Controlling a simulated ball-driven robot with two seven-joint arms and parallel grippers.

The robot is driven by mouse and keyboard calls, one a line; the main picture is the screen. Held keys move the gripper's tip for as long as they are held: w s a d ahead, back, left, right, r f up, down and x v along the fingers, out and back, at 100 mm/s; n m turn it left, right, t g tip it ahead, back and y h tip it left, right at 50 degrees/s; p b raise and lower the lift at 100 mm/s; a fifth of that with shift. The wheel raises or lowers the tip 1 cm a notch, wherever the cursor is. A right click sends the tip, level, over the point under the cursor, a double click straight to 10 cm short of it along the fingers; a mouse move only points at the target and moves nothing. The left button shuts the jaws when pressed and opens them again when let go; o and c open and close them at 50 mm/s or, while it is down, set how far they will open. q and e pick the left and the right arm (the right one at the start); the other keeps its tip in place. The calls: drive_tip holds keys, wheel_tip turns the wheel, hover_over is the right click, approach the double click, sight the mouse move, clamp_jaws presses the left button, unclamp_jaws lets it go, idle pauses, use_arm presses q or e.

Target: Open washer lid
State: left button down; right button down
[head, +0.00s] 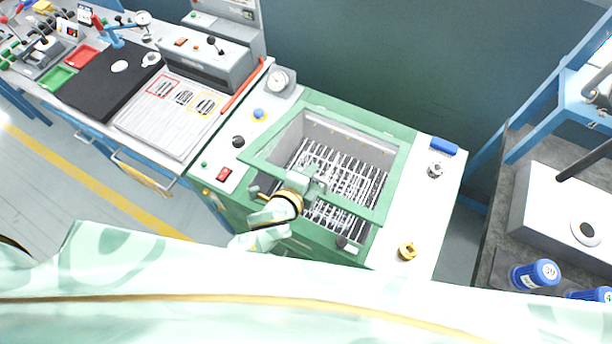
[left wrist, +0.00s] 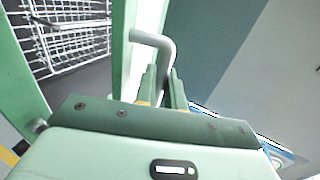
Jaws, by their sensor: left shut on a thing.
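The green washer (head: 400,165) stands in the middle of the head view, with a wire rack (head: 352,180) visible inside its grey-walled basin. The lid (head: 358,213) shows as a green frame crossing the basin; it appears partly raised, with rack visible on both sides of its front bar. My left gripper (head: 314,186) is at this front bar. In the left wrist view, my left gripper (left wrist: 163,88) is shut on a grey bent handle (left wrist: 153,38) beside the green frame (left wrist: 120,50). The handle's lower end is hidden between the fingers. My right gripper is out of view.
Knobs and a red switch (head: 223,174) sit left of the basin, and a gauge (head: 281,82) behind them. A brass part (head: 407,251) and a blue item (head: 443,146) lie on the white right-hand surface. Blue-capped bottles (head: 537,274) stand farther right.

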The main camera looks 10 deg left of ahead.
use_arm(q)
drive_tip(key=w+d+r+p, duration=0.1)
drive_tip(key=w+r+p, duration=0.4)
drive_tip(key=r, duration=0.3)
drive_tip(key=shift+d+p, duration=0.3)
drive_tip(key=shift+p, duration=0.4)
drive_tip(key=c, duration=1.6)
unclamp_jaws()
drive_tip(key=v, duration=1.6)
drive_tip(key=shift+s+p, duration=0.15)
drive_tip(key=shift+p, duration=0.25)
